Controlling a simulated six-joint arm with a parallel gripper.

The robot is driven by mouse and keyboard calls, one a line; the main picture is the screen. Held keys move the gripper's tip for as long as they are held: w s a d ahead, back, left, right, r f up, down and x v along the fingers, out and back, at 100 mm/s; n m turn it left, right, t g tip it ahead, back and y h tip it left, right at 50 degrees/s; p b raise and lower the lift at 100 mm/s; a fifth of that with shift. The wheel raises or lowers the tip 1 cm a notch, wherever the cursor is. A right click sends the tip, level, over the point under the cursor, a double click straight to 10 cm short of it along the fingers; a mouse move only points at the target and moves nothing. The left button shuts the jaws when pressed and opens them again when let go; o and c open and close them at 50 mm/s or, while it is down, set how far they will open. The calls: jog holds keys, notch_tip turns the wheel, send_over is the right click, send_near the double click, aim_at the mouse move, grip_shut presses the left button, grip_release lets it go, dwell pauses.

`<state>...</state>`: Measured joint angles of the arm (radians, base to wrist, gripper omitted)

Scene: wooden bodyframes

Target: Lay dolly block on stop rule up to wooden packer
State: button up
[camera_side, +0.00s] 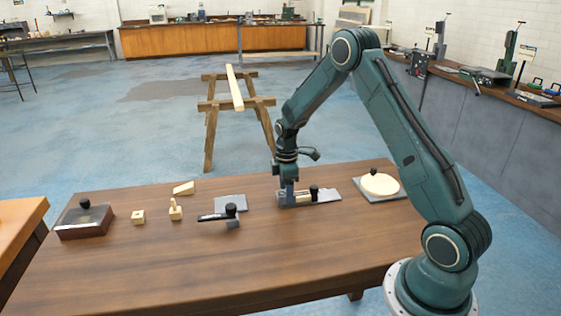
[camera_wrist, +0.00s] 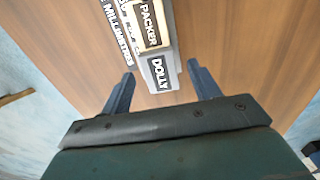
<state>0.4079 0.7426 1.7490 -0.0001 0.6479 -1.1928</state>
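The dolly block (camera_wrist: 161,74), grey with a DOLLY label, lies between the fingertips of my gripper (camera_wrist: 161,69) in the wrist view. In the side view my gripper (camera_side: 289,200) is low at the left end of the rule assembly and partly hides the blocks.
A black knob (camera_side: 314,190) stands close right of my gripper. Farther right is a round cream disc (camera_side: 380,184) on a grey plate. To the left are a knobbed grey plate (camera_side: 231,200), a wooden wedge (camera_side: 184,188), small wooden blocks and a dark box (camera_side: 84,223). The front tabletop is clear.

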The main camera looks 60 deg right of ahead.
dwell(0.3)
notch_tip(320, 180, up, 14)
dwell(0.8)
jog(key=s+a+r+m+t, duration=0.3)
jog(key=s+a+r+m, duration=0.2)
jog(key=s+a+r, duration=0.75)
jog(key=s+a+m+t, duration=0.1)
jog(key=s+a+m, duration=0.1)
jog(key=s, duration=0.5)
jog(key=s+a+m+t, duration=0.1)
jog(key=s+a+m, duration=0.1)
jog(key=s+a, duration=0.2)
jog(key=shift+s+a+t, duration=0.3)
jog(key=shift+s, duration=1.2)
